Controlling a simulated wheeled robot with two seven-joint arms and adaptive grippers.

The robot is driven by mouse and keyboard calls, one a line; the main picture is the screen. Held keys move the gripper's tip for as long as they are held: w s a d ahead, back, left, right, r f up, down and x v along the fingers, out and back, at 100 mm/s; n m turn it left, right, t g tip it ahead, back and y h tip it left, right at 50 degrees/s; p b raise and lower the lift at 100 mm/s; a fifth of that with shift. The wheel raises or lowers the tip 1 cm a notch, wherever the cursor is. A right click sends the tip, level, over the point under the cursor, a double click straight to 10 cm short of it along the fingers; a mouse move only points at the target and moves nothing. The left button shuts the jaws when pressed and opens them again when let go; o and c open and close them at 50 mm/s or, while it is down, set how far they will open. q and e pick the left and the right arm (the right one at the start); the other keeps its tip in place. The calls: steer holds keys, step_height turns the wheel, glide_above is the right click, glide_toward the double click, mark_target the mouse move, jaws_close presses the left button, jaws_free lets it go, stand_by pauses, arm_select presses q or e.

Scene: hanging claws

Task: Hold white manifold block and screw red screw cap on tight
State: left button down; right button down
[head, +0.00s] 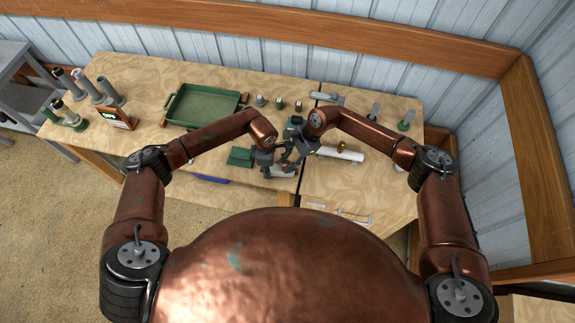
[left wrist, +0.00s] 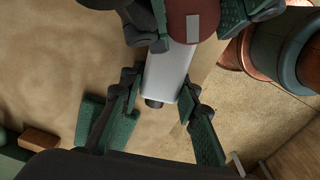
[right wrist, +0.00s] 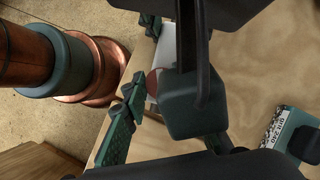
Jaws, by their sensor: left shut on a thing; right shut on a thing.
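The white manifold block (left wrist: 170,72) sits between the green fingers of my left gripper (left wrist: 158,100), which is shut on it. The red screw cap (left wrist: 192,22) is at the block's far end in the left wrist view, in line with it. My right gripper (head: 300,152) is shut on the cap, with its fingers on either side. In the right wrist view the cap (right wrist: 152,82) shows only as a sliver beside a teal box-shaped part, with part of the white block (right wrist: 165,45) beyond it. How far the cap is seated on the block cannot be told.
A green tray (head: 170,108) lies on the wooden table, with several small caps (head: 279,104) to its right. Grey tubes (head: 108,90) and an orange display (head: 115,118) stand at the left. A white cylinder (head: 340,154) lies right of my grippers. The front right tabletop is mostly clear.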

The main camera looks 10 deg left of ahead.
steer(key=shift+s+a+f, duration=0.1)
steer(key=shift+s+f, duration=0.05)
steer(key=shift+f, duration=0.1)
steer(key=m+t, duration=0.1)
steer(key=m, duration=0.2)
steer(key=c, duration=2)
jaws_free()
steer(key=o, duration=0.5)
steer(key=shift+r, duration=0.1)
steer(key=shift+r, duration=0.2)
steer(key=shift+w+d+r, duration=0.2)
steer(key=shift+r, duration=0.05)
steer(key=s+v, duration=0.1)
steer(key=v, duration=1)
steer(key=shift+w+d, duration=0.35)
steer(key=shift+w, duration=0.05)
